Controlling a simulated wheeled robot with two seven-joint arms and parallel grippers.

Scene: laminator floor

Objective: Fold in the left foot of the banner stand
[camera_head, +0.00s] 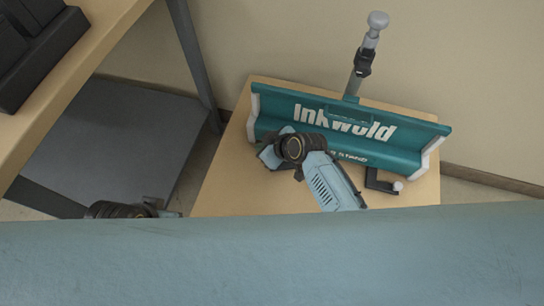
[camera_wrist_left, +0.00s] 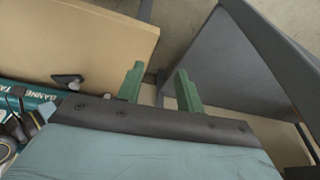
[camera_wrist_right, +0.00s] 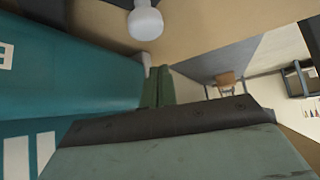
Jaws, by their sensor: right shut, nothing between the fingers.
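The teal banner stand (camera_head: 405,155) lies on a wooden table by the wall. It also shows in the right wrist view (camera_wrist_right: 85,75). A dark foot with a pale knob (camera_head: 385,183) juts from its right front side. The left foot is not clear in the head view, where my right gripper (camera_head: 266,156) covers the stand's left end. The right wrist view shows a pale round knob (camera_wrist_right: 145,21) on a dark piece, near and above my shut, empty fingers (camera_wrist_right: 159,87). My left gripper has its fingers (camera_wrist_left: 160,85) apart and empty; the left wrist view shows a dark foot (camera_wrist_left: 67,80).
A grey pole with a round knob (camera_head: 376,22) rises behind the stand. A grey shelf panel (camera_head: 120,140) and metal post (camera_head: 192,60) stand at left, under a wooden top (camera_head: 75,80) with a black machine. The wooden table (camera_head: 225,190) is bare at its front left.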

